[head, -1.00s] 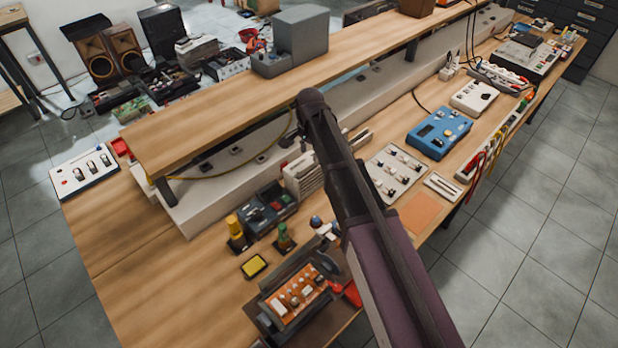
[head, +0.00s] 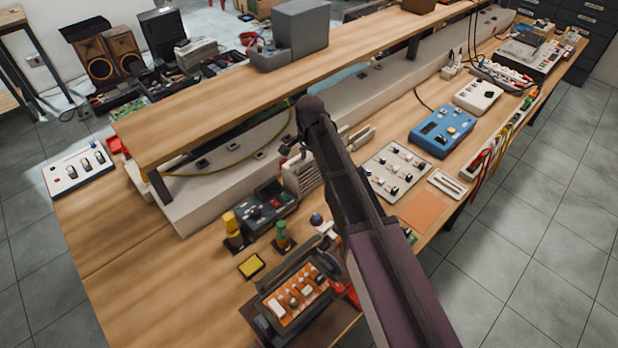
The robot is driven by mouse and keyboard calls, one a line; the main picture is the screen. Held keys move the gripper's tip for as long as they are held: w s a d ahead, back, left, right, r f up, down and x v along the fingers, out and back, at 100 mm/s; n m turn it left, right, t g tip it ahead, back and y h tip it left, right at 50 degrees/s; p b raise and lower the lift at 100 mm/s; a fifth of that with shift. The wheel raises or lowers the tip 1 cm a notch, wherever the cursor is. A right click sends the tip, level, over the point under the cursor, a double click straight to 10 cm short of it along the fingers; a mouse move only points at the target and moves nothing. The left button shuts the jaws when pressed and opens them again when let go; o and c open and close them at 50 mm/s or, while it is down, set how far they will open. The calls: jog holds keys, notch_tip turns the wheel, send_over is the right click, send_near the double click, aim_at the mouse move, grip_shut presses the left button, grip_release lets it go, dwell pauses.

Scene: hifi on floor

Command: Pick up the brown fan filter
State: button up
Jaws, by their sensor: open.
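No object is clearly recognisable as the brown fan filter. A flat orange-brown square (head: 426,211) lies near the bench's right edge, just right of my arm; I cannot tell whether it is the filter. My dark arm runs up from the bottom of the head view to a rounded joint over the shelf edge. My gripper's fingers cannot be made out; they are hidden or out of view.
The wooden bench (head: 120,265) carries a raised shelf (head: 200,125) with a grey box (head: 300,35). A blue device (head: 442,130), a switch panel (head: 397,170) and a tray with an orange circuit board (head: 297,300) crowd it. The left front is clear.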

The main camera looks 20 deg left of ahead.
jog(key=shift+f, duration=0.2)
dwell(0.5)
grip_shut()
